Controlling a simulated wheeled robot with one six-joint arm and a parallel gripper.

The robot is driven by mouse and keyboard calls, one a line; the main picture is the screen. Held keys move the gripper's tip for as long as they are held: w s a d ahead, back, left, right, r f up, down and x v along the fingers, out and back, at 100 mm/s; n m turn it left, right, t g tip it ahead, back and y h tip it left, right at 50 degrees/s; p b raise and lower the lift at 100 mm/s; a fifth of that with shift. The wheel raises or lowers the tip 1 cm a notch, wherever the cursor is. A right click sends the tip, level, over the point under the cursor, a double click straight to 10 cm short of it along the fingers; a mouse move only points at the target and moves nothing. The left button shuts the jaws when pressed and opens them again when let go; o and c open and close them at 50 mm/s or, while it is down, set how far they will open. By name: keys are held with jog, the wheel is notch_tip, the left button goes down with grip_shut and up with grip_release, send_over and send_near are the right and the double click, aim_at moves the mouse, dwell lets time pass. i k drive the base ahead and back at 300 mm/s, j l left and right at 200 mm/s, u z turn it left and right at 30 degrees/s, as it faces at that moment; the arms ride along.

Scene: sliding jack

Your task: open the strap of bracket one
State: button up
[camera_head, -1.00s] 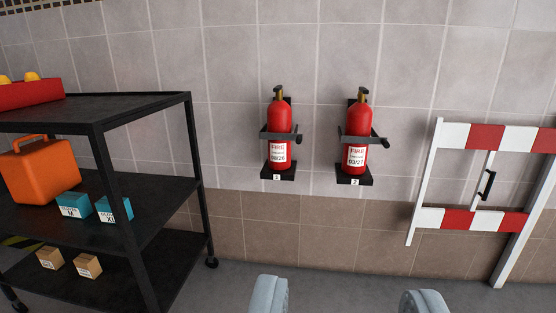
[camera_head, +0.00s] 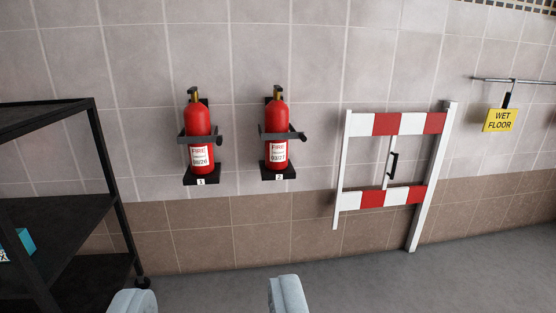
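Bracket one (camera_head: 201,181) is a black wall bracket with a small label 1 on its base. It holds a red fire extinguisher (camera_head: 199,122) upright against the tiled wall. Its dark strap (camera_head: 184,138) runs across the front of the extinguisher and looks closed, with a dark knob-like end (camera_head: 219,140) at the right. My gripper (camera_head: 210,296) shows as two pale grey fingers at the bottom edge, wide apart and empty. It is well short of the bracket and lower in the picture.
Bracket two (camera_head: 279,176) holds a similar extinguisher (camera_head: 277,118) just to the right. A black shelf cart (camera_head: 118,200) stands at the left. The grey floor below the brackets is clear.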

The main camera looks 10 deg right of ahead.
aim_at(218, 139)
jog(key=i+j, duration=0.2)
jog(key=i, duration=0.4)
jog(key=i+j, duration=0.15)
jog(key=i, duration=0.45)
